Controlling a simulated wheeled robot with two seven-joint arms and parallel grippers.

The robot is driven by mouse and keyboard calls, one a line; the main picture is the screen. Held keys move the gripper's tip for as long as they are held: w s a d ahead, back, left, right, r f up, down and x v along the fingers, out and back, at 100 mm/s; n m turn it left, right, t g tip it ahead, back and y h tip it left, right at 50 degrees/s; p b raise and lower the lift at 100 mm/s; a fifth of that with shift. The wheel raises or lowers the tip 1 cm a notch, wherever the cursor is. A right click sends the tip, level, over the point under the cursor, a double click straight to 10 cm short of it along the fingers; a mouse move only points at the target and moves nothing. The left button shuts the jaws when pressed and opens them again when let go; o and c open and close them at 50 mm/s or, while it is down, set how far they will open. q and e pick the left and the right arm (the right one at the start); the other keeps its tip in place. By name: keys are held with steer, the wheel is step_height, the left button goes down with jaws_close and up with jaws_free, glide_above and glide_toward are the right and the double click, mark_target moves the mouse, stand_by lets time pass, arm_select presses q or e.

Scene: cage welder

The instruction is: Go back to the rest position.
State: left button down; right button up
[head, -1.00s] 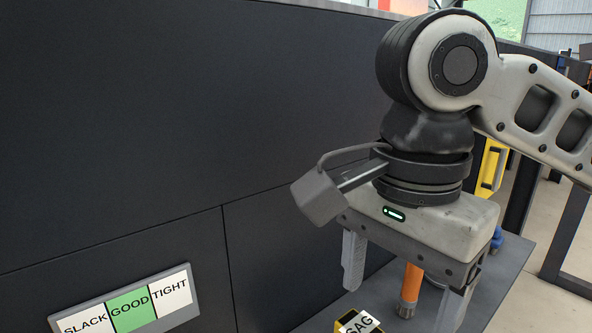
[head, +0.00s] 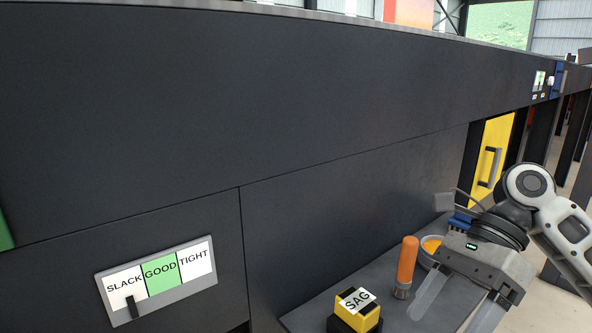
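My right gripper (head: 456,312) is at the lower right of the head view, above the right part of a grey shelf. Its two fingers are spread apart, with nothing visible between them. My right arm comes in from the right edge. My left gripper is not in the head view.
A yellow door (head: 490,150) is behind.

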steer(key=s+d+f+m+t+y, duration=0.1)
steer(key=s+d+f+m+y, duration=0.3)
steer(key=d+f+m, duration=0.95)
steer(key=w+d+f+n+t+h, duration=0.5)
steer(key=w+d+n+t+h, duration=0.3)
steer(key=w+d+n, duration=0.45)
steer(key=w+d+r+n+t+h, duration=0.8)
steer(key=d+r+n+h, duration=0.3)
steer(key=n, duration=0.7)
step_height(320, 180, up, 3)
steer(key=w+n+t+y, duration=0.1)
steer(key=w+n+t, duration=0.15)
steer(key=n, duration=0.45)
steer(key=s+a+f+g+y, duration=0.1)
steer(key=s+a+f+y, duration=0.2)
steer(key=s+a+f, duration=0.55)
steer(key=s+a+f+g+y, duration=0.1)
steer(key=s+a+f+y, duration=0.2)
steer(key=a+f, duration=1.05)
steer(key=s+a+f+m+g+y, duration=0.1)
steer(key=s+a+f+m, duration=0.1)
steer(key=s+a, duration=0.6)
steer(key=s+a+f+m+g+y, duration=0.1)
steer(key=s+a+f+y, duration=0.1)
steer(key=s+a, duration=0.6)
steer(key=shift+s+a+f+m+g, duration=0.15)
steer(key=shift+a+f+m+g, duration=0.3)
steer(key=shift+a, duration=0.75)
